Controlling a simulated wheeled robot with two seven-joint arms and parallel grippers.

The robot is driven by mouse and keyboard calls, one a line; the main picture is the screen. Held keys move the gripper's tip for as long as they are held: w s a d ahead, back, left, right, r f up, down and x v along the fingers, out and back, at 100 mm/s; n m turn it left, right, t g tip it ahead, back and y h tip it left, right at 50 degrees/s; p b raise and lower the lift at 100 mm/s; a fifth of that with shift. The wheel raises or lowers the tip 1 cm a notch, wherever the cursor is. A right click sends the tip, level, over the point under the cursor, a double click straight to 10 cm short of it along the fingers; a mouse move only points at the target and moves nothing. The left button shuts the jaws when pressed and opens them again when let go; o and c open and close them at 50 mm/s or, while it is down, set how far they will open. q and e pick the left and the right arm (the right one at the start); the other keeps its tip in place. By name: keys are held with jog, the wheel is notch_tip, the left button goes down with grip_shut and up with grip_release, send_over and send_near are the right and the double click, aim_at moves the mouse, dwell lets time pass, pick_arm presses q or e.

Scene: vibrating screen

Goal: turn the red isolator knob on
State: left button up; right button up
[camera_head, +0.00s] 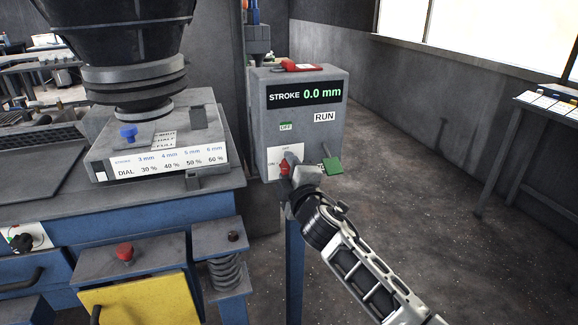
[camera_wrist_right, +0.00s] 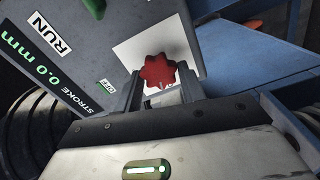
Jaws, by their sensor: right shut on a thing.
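The red isolator knob (camera_head: 284,168) is on the lower left of the front of the grey control box (camera_head: 309,135), on a white plate marked OFF at the top and ON at the left. My right gripper (camera_head: 293,170) is at the knob and partly hides it. In the right wrist view the lobed red knob (camera_wrist_right: 158,72) sits between the fingertips of my right gripper (camera_wrist_right: 160,88), which is shut on it. The knob's exact angle is hard to read. My left gripper is in neither view.
The box display reads STROKE 0.0 mm, with a RUN label and a small green OFF label. A green tag (camera_head: 332,166) sticks out just right of my gripper. A red part (camera_head: 301,67) lies on top of the box.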

jog(key=shift+n, duration=1.2)
jog(key=shift+f+p, duration=0.1)
jog(key=shift+p, duration=0.2)
jog(key=o, duration=1)
jog(key=shift+c, duration=0.2)
jog(key=shift+s, duration=0.1)
jog(key=v, duration=1.5)
jog(key=shift+s+d, duration=0.2)
jog(key=shift+s, duration=0.15)
